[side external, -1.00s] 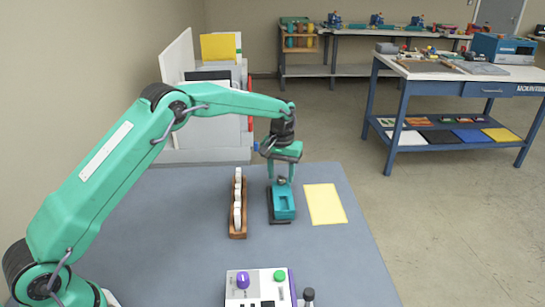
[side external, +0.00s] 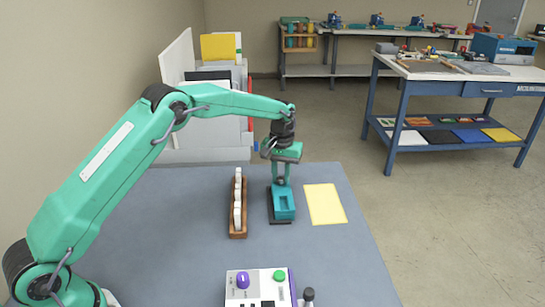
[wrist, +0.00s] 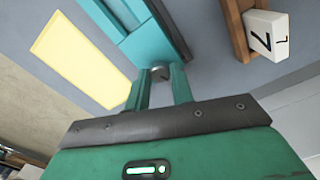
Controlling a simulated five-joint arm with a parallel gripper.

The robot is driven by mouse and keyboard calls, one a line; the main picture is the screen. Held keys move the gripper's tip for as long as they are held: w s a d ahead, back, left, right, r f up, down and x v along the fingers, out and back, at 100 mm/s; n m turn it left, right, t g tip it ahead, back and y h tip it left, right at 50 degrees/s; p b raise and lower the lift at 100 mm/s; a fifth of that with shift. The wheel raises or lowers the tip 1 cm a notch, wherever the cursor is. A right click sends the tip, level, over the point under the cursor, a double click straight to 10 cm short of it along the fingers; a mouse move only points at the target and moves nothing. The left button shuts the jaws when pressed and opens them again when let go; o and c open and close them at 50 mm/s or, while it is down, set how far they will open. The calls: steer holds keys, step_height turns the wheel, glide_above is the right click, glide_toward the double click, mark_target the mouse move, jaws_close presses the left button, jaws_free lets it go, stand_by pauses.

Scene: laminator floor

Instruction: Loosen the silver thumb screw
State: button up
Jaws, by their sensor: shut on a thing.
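The silver thumb screw (wrist: 160,73) shows in the wrist view as a small grey cylinder at the end of a teal fixture (wrist: 150,40). My gripper (wrist: 161,80) is shut on the screw, with one finger on each side of it. In the side external view, my gripper (side external: 281,182) points down at the far end of the teal fixture (side external: 285,206), which stands on a dark base. The screw is mostly hidden by the fingers there.
A wooden rack (side external: 238,234) with white numbered blocks (side external: 238,195) stands just left of the fixture. A yellow sheet (side external: 325,204) lies to its right. A control box (side external: 257,283) with a purple knob and a green button is at the front. The grey table (side external: 170,215) is otherwise mostly clear.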

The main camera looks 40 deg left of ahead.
steer(key=n, duration=0.6)
steer(key=shift+n, duration=0.4)
steer(key=n, duration=0.6)
steer(key=shift+n, duration=0.3)
steer(key=o, duration=1)
